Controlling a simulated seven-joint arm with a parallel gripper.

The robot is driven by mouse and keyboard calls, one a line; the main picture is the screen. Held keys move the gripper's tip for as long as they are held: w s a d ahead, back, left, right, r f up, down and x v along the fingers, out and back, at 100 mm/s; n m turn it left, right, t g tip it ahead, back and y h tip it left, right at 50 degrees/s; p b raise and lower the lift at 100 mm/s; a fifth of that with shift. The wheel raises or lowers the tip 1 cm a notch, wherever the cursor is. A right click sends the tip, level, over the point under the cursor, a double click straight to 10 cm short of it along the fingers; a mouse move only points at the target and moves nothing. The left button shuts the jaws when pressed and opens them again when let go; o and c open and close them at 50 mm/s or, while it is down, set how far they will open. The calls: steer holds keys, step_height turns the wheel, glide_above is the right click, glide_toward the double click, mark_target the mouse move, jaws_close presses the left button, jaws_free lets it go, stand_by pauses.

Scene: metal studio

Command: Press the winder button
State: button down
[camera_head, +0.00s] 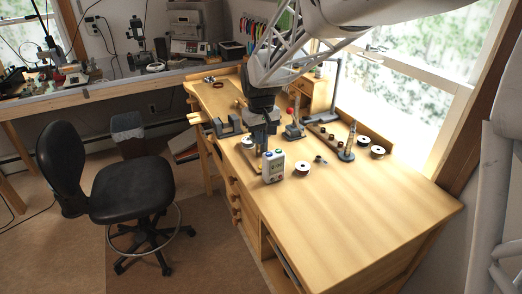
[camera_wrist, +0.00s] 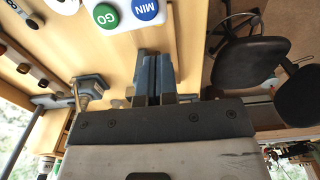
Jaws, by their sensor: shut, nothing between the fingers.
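A small white control box (camera_head: 273,172) stands on the wooden bench, close to its left edge. In the wrist view the box (camera_wrist: 124,21) shows a green button (camera_wrist: 106,16) marked GO and a blue button (camera_wrist: 146,8) marked MIN, with the letters upside down. My gripper (camera_head: 261,148) is shut and empty, pointing down just behind the box in the head view. In the wrist view its fingertips (camera_wrist: 153,53) are together, a short way from the box and not over either button. Part of the box's top is cut off there.
White spools (camera_head: 302,168) and (camera_head: 378,152) sit on the bench to the right. A vise (camera_head: 228,127) is at the bench's left edge. A wooden rack (camera_head: 325,137) stands behind. The bench's front right is clear. A black chair (camera_head: 132,190) stands left of it.

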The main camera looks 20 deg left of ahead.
steer(key=shift+r, duration=1.9)
steer(key=s+d+r+m, duration=0.2)
steer(key=s+d, duration=0.2)
steer(key=d, duration=0.5)
steer(key=s+d+r+m+t, duration=0.15)
steer(key=s+d, duration=0.25)
steer(key=d, duration=0.5)
steer(key=s+d+r+m, duration=0.15)
steer(key=s+d, duration=0.25)
steer(key=d, duration=0.5)
steer(key=s+d+f+m, duration=0.2)
steer(key=s+d, duration=0.6)
steer(key=s, duration=0.1)
steer(key=s+d+f+m, duration=0.1)
steer(key=s+d+m, duration=0.1)
steer(key=s+d, duration=0.5)
steer(key=s+t, duration=0.1)
steer(key=s, duration=0.2)
steer(key=shift+d+f, duration=0.35)
